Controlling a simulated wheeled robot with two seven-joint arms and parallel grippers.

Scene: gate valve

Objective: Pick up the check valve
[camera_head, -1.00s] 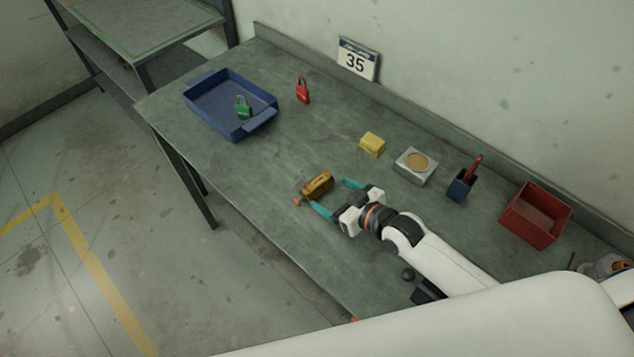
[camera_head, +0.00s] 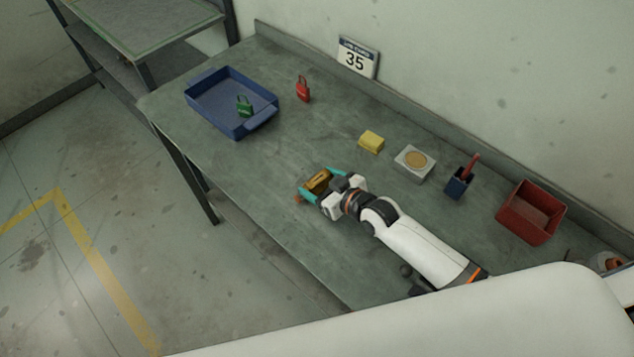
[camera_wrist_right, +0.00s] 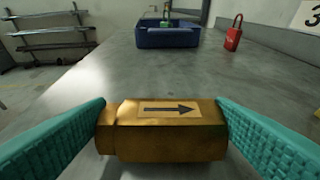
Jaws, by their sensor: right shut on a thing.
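The check valve is a brass-coloured body (camera_head: 317,180) on the bench, and in the right wrist view (camera_wrist_right: 165,138) it shows a plate with a black arrow pointing right. My right gripper (camera_head: 318,185) has its teal fingers at the two ends of the valve. In the right wrist view (camera_wrist_right: 163,130) both fingers press against the valve's ends, and it lies crosswise between them. I cannot tell whether the valve is clear of the bench top. My left gripper is not in view.

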